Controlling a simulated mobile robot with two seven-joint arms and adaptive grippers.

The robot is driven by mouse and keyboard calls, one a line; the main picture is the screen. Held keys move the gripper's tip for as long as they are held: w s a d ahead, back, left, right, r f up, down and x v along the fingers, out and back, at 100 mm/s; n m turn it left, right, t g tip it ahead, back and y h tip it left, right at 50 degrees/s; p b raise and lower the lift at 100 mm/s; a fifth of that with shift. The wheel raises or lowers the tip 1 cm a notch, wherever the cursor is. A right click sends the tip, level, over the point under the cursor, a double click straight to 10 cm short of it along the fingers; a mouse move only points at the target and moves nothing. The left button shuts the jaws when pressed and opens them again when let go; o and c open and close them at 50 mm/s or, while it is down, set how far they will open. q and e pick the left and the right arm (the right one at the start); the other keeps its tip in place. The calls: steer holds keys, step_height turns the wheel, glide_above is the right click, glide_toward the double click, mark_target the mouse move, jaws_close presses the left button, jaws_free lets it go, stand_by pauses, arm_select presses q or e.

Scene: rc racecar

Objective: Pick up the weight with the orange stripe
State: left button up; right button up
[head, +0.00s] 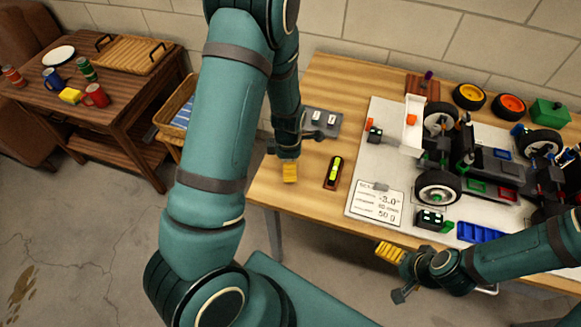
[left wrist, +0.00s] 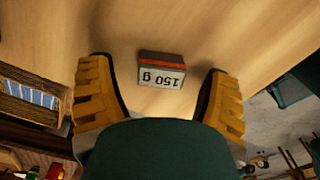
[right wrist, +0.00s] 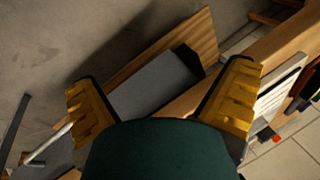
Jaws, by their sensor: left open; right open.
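The weight with the orange stripe (left wrist: 162,72) is a small grey block marked "150 g". It lies on the bare wooden table top in the left wrist view, between and just beyond my open left fingers, not touching them. My left gripper (head: 289,172) is open and low over the table's left end in the head view, where the arm and gripper hide the weight. My right gripper (head: 390,252) is open and empty at the table's front edge. In the right wrist view, nothing is between its fingers (right wrist: 163,85).
A grey tray (head: 334,125) with small blocks stands beside the left gripper. A level with a yellow-green vial (head: 334,172) lies to its right. The race car (head: 475,165) on a white board (head: 365,165) fills the table's right. A side table (head: 115,95) stands at left.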

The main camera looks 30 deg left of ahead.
arm_select(q)
steer(key=shift+f, duration=0.3)
steer(key=shift+r, duration=0.1)
jaws_close()
